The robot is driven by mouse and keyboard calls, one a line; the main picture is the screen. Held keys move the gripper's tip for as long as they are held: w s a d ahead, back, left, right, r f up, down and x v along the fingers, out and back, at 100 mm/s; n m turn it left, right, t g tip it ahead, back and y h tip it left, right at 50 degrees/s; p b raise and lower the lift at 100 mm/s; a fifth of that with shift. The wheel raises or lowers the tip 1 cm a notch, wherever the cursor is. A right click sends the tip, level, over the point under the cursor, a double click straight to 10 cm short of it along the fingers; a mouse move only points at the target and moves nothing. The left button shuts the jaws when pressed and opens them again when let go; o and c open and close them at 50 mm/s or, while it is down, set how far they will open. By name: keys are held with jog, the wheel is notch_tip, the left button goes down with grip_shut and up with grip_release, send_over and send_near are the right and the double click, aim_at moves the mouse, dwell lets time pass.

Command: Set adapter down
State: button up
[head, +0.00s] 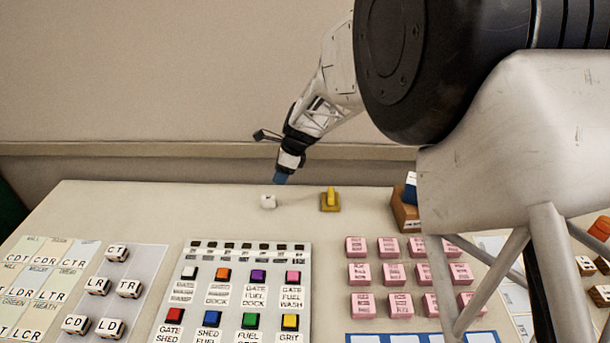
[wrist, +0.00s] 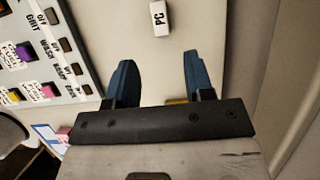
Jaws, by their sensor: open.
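A small white block (head: 268,201) stands on the bare back part of the desk; it looks like the adapter. In the wrist view it shows as a white block marked PC (wrist: 159,18), ahead of the fingertips and apart from them. My gripper (head: 281,180) is just behind and to the right of the block in the head view, with its blue fingers pointing down. In the wrist view my gripper (wrist: 157,58) has its two blue fingers spread, with nothing held between them.
A yellow piece on a brown base (head: 330,201) stands right of the block; a yellow edge shows behind the wrist bar. A button panel (head: 247,249) lies in front. Pink blocks (head: 358,273) and lettered white cubes (head: 117,253) flank it. A wooden box (head: 404,212) stands right.

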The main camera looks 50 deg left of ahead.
dwell(0.4)
jog(key=w+d+r+n+t, duration=0.1)
jog(key=w+d+r, duration=0.45)
jog(key=d, duration=0.45)
jog(key=w+d+r+n+t, duration=0.1)
jog(key=w+d+r, duration=0.45)
jog(key=d, duration=0.55)
jog(key=d+r+n+t, duration=0.1)
jog(key=d+r, duration=0.3)
jog(key=d, duration=0.7)
jog(key=d+r+n, duration=0.1)
jog(key=d+r, duration=0.3)
jog(key=d, duration=0.7)
jog(key=s+d+r+n+t+h, duration=0.15)
jog(key=s+d, duration=0.25)
jog(key=d, duration=0.7)
jog(key=s+d+r+n, duration=0.15)
jog(key=s+d, duration=0.25)
jog(key=d, duration=0.7)
jog(key=s+d+f+n+t+h, duration=0.1)
jog(key=s+d+f+h, duration=0.1)
jog(key=s+d, duration=1.2)
jog(key=shift+s+d+f+n, duration=0.2)
jog(key=shift+d+f+n, duration=0.2)
jog(key=shift+d, duration=0.4)
